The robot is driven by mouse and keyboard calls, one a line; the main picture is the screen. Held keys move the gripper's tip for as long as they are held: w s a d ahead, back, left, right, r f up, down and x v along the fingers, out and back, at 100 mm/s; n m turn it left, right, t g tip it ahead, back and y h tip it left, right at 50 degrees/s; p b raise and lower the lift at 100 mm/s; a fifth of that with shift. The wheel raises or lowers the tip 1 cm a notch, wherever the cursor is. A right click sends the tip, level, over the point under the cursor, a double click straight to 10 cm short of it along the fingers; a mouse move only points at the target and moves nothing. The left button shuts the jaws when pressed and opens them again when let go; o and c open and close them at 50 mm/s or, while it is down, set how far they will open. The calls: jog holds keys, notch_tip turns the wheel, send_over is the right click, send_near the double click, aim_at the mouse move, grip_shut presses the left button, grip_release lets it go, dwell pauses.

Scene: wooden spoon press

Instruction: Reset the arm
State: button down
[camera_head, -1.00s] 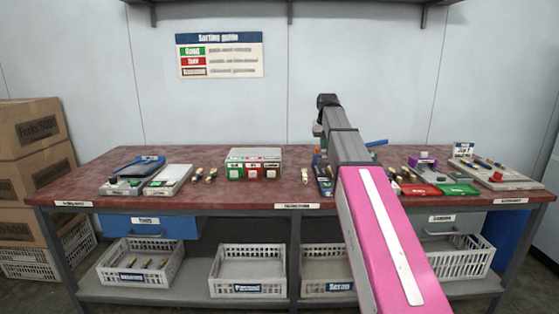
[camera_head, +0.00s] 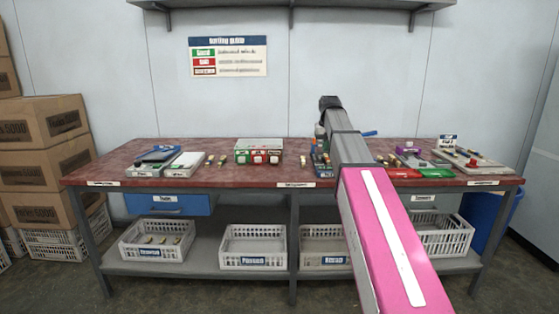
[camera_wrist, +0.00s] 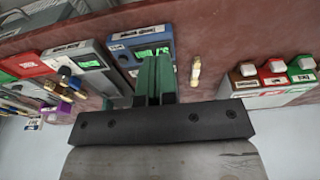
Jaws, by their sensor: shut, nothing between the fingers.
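My gripper (camera_wrist: 155,80) shows in the wrist view as two green fingers side by side, shut with nothing between them. It is over the red-topped workbench, close to a blue device (camera_wrist: 140,44) with a green display. In the head view my arm reaches forward over the bench (camera_head: 222,178), and its end hides my fingers and part of the bench middle. A small brass-coloured piece (camera_wrist: 196,72) lies on the bench beside the fingers in the wrist view.
A box with coloured buttons (camera_head: 258,151) stands left of my arm. Crates (camera_head: 253,246) fill the lower shelf. Cardboard boxes (camera_head: 40,123) stand left. A shelf (camera_head: 270,4) hangs above.

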jog(key=s+f, duration=0.5)
jog(key=f, duration=0.6)
jog(key=s+f, duration=0.5)
jog(key=f, duration=0.6)
jog(key=s+f+g, duration=0.1)
jog(key=s+f, duration=1.7)
jog(key=shift+s+f+g, duration=0.15)
jog(key=shift+s+g, duration=0.15)
jog(key=shift+s, duration=0.1)
